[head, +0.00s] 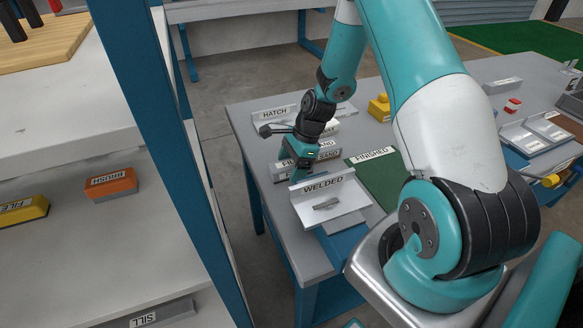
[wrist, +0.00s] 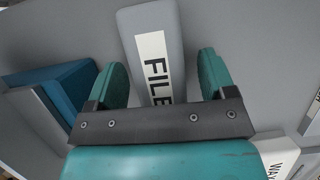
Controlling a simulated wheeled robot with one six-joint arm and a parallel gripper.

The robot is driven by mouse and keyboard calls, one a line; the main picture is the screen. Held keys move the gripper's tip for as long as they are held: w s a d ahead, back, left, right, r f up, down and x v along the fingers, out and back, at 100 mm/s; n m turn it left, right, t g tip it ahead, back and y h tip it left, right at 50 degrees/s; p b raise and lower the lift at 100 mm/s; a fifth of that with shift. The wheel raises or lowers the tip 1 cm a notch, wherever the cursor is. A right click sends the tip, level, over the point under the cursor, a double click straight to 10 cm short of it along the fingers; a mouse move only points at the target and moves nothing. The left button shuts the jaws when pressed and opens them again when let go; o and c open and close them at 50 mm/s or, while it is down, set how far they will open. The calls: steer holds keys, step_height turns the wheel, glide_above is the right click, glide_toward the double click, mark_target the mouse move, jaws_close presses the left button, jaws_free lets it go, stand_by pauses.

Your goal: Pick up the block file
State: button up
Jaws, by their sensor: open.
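A pale grey block labelled FILE (wrist: 150,22) lies in the wrist view, running from the top edge down between my fingers. My gripper (wrist: 163,70) is open, with one finger on each side of the block; I see space beside both fingers. The lower end of the block is hidden behind the gripper's crossbar. In the head view my gripper (head: 302,160) is low over the left part of the table, by the labelled blocks, where the arm partly covers them. A yellow block labelled FILE (head: 22,210) also lies on the shelf at far left.
A white WELDED tray (head: 345,203) holding a small grey part stands just in front of my gripper. A HATCH holder (head: 275,115) is behind it. A green FINISHED mat (head: 375,172) lies to the right. A blue post (head: 160,130) stands left of the table.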

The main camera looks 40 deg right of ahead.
mark_target(291, 162)
steer(key=c, duration=1.2)
steer(key=shift+c, duration=0.2)
steer(key=shift+r, duration=0.1)
step_height(291, 162, up, 20)
steer(key=shift+r, duration=0.2)
